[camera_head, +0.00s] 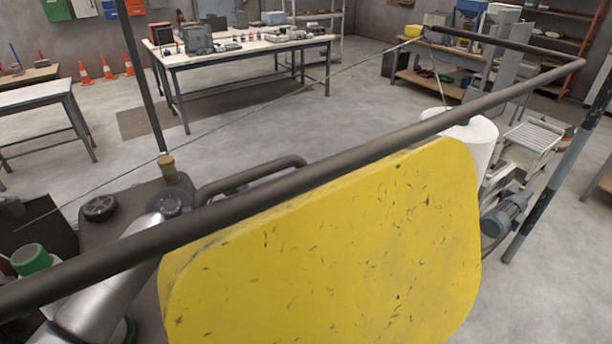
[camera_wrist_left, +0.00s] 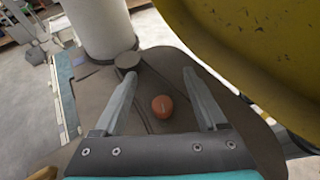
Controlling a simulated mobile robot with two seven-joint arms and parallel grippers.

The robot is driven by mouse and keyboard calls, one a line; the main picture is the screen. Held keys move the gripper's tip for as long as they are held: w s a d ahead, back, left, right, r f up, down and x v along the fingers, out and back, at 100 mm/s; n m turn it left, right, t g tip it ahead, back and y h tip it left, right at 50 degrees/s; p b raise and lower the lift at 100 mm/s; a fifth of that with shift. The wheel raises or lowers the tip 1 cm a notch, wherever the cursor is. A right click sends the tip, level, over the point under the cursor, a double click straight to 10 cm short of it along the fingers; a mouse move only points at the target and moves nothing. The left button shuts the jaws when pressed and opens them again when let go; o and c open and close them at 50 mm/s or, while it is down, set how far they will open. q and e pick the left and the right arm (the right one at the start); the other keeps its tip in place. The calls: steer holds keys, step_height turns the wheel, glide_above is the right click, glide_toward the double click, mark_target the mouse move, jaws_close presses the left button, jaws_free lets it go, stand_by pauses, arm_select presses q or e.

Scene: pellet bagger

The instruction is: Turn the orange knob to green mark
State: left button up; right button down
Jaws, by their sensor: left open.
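The orange knob (camera_wrist_left: 162,106) shows in the left wrist view as a small round knob with a short pale line on its face. It sits on a dark brown surface (camera_wrist_left: 150,140). My left gripper (camera_wrist_left: 159,77) is open, with one finger on each side of the knob in the picture. I see no contact between the fingers and the knob. I cannot make out a green mark around the knob. In the head view the knob and my left gripper are not visible, and a large yellow panel (camera_head: 330,265) fills the front. My right gripper is in neither view.
A dark rail (camera_head: 400,140) crosses above the yellow panel, which also fills the upper right of the wrist view (camera_wrist_left: 260,45). A white cylinder (camera_wrist_left: 98,28) and a round brown cap (camera_wrist_left: 127,60) stand beyond the fingers. Workbenches (camera_head: 250,48) stand farther back.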

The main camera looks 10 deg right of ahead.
arm_select(q)
step_height(320, 180, up, 13)
steer(key=shift+f, duration=0.2)
